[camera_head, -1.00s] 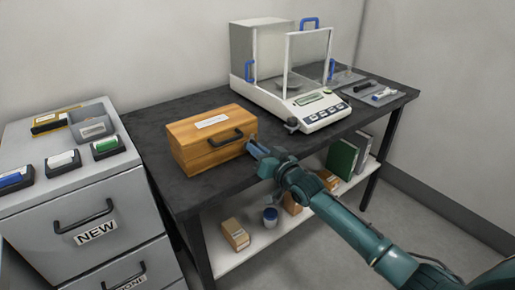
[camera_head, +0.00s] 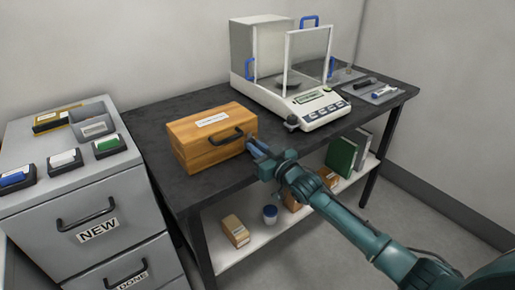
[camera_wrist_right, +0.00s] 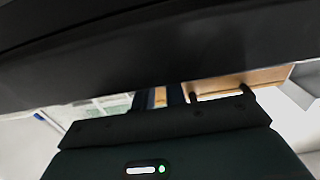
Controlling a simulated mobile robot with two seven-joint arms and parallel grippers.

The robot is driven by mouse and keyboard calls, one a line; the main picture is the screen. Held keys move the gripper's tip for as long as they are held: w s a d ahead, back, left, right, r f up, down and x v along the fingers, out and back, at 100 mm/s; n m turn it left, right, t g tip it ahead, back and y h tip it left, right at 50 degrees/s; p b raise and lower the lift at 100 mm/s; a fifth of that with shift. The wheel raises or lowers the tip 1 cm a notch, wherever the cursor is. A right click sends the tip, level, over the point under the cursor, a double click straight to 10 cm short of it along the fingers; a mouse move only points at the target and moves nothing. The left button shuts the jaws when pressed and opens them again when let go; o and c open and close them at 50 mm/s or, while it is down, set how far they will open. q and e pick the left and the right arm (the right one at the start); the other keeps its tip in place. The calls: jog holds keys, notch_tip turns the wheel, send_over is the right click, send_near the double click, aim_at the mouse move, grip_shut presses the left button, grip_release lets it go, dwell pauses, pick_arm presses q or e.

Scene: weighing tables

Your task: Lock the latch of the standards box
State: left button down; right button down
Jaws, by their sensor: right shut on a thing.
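The standards box (camera_head: 205,153) is a wooden case with a white label and a dark handle (camera_head: 226,137) on its front. It stands on the dark table and its lid looks down. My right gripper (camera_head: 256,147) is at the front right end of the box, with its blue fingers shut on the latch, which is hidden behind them. In the right wrist view the fingers (camera_wrist_right: 160,98) are close together beside a strip of the wooden box (camera_wrist_right: 262,77) and its handle (camera_wrist_right: 222,97). My left gripper is not in view.
A balance (camera_head: 318,108) with a glass draft shield stands right of the box on the table (camera_head: 150,123). A grey drawer cabinet (camera_head: 130,190) with small cases is at left. The lower shelf (camera_head: 265,240) holds boxes, a jar and binders.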

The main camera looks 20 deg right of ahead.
jog(key=c, duration=1.7)
grip_release()
jog(key=v, duration=1.3)
jog(key=shift+s+p, duration=0.1)
jog(key=shift+p, duration=0.2)
